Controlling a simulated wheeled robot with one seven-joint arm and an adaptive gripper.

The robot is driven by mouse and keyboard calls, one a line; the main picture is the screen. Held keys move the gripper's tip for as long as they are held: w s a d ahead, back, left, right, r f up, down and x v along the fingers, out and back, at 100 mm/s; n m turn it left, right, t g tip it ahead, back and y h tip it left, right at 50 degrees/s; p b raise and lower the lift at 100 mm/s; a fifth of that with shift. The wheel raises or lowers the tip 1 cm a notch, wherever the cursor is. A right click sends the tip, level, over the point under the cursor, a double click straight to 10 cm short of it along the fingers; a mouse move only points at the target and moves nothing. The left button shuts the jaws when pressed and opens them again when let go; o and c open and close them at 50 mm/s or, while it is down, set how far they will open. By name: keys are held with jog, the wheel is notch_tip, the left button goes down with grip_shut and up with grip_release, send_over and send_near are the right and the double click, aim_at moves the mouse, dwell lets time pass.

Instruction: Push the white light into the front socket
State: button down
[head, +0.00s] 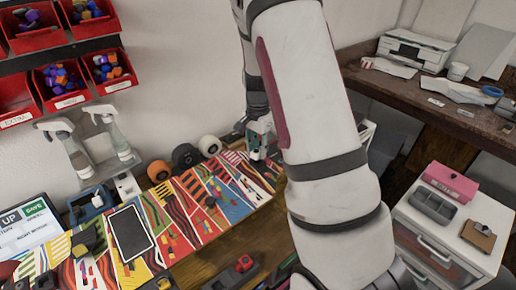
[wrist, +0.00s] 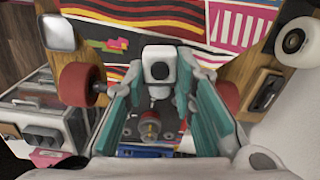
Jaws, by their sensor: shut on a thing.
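My gripper (wrist: 160,72) has teal fingers, closed around a small white block with a dark square face, which looks like the white light (wrist: 158,52). I cannot tell whether the light touches the board. No socket can be made out; the light and fingers cover part of the board. In the head view my gripper (head: 258,146) is at the bench's far right end, mostly behind my arm, and the light cannot be made out.
A colourful striped mat (head: 185,212) covers the bench, with a dark tablet (head: 131,233) on it. Orange (head: 159,170) and white (head: 209,145) wheels stand along the wall. Spray bottles (head: 117,137) are at left. A white drawer cabinet (head: 448,225) stands at right.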

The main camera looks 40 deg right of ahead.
jog(key=shift+f+b, duration=0.45)
jog(key=shift+f, duration=0.6)
dwell(1.9)
jog(key=c, duration=1.2)
grip_release()
jog(key=shift+c, duration=0.2)
jog(key=shift+o, duration=0.4)
jog(key=shift+o, duration=0.9)
jog(key=shift+r+p, duration=0.75)
jog(key=shift+r, duration=0.85)
jog(key=shift+r+p, duration=1.2)
jog(key=shift+r, duration=1.7)
